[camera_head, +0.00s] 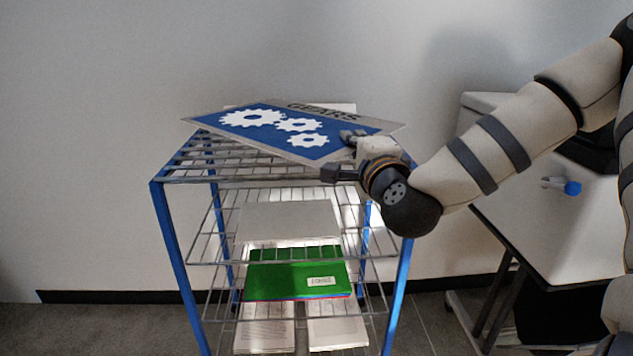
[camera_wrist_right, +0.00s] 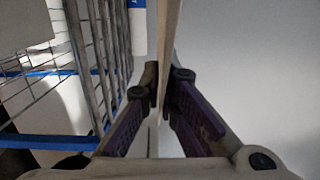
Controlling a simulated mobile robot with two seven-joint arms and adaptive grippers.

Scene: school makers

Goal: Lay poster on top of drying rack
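The poster (camera_head: 235,134), a stiff blue sheet with white gears, a grey border and the word GEARS, lies over the top of the drying rack (camera_head: 178,235). It is slightly tilted and turned, with its right corner past the rack's side. My right gripper (camera_head: 338,155) is at its front right edge, one finger above and one below. In the right wrist view the poster (camera_wrist_right: 171,35) is edge-on between the fingertips (camera_wrist_right: 163,85), which close on it. I cannot tell whether the poster touches the top wires. My left gripper is not in view.
The rack's lower shelves hold a grey sheet (camera_head: 288,222), a green folder (camera_head: 290,272) and pale sheets (camera_head: 264,335). A white cabinet or machine (camera_head: 545,225) with a blue-tipped handle stands at right. A plain wall is behind. Floor at left is clear.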

